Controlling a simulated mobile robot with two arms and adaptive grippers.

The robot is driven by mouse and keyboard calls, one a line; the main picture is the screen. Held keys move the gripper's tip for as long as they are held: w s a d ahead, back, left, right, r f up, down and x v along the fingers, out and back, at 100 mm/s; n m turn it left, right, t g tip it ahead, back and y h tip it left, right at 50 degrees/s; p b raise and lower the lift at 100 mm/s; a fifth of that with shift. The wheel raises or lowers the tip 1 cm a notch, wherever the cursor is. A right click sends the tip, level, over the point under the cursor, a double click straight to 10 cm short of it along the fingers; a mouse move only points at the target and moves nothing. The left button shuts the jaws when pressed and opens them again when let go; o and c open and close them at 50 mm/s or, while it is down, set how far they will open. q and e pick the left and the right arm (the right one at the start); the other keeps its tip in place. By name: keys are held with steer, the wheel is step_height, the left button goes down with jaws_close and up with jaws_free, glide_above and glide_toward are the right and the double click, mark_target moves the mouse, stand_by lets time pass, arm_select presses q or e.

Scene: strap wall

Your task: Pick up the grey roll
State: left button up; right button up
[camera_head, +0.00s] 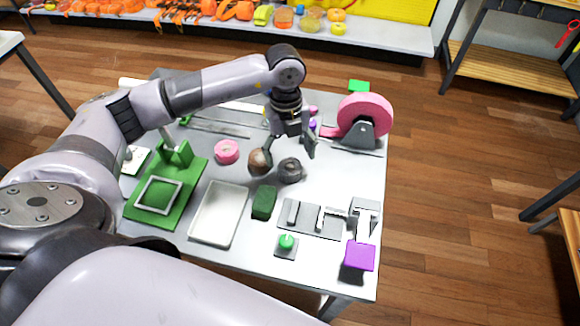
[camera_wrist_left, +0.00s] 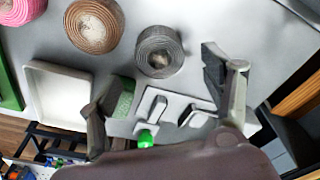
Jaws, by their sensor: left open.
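The grey roll (camera_head: 290,170) lies flat on the grey table (camera_head: 338,183), right of a brown roll (camera_head: 260,161). In the left wrist view the grey roll (camera_wrist_left: 159,51) is at upper centre, with its dark hole facing me. My left gripper (camera_head: 289,148) is open and empty above the table, close to the grey and brown rolls. In the wrist view its fingers (camera_wrist_left: 158,82) are spread wide, with the grey roll ahead of the gap and not gripped. My right gripper is out of view.
A pink roll (camera_head: 227,151) and white tray (camera_head: 219,214) lie left. A green block (camera_head: 264,202) and grey fixture plate (camera_head: 310,220) stand nearer. A pink wheel dispenser (camera_head: 365,116) stands at back right. Bare table lies right of the grey roll.

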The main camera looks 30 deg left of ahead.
mark_target(290, 166)
arm_select(q)
step_height(290, 166, down, 4)
steer(key=shift+s+d+f+p, duration=0.1)
steer(key=shift+s+p, duration=0.05)
steer(key=shift+p, duration=0.75)
steer(key=shift+d+f, duration=0.1)
steer(key=shift+f, duration=0.45)
steer(key=shift+c, duration=0.6)
steer(key=c, duration=1.2)
steer(key=shift+o, duration=0.2)
steer(key=shift+r, duration=0.1)
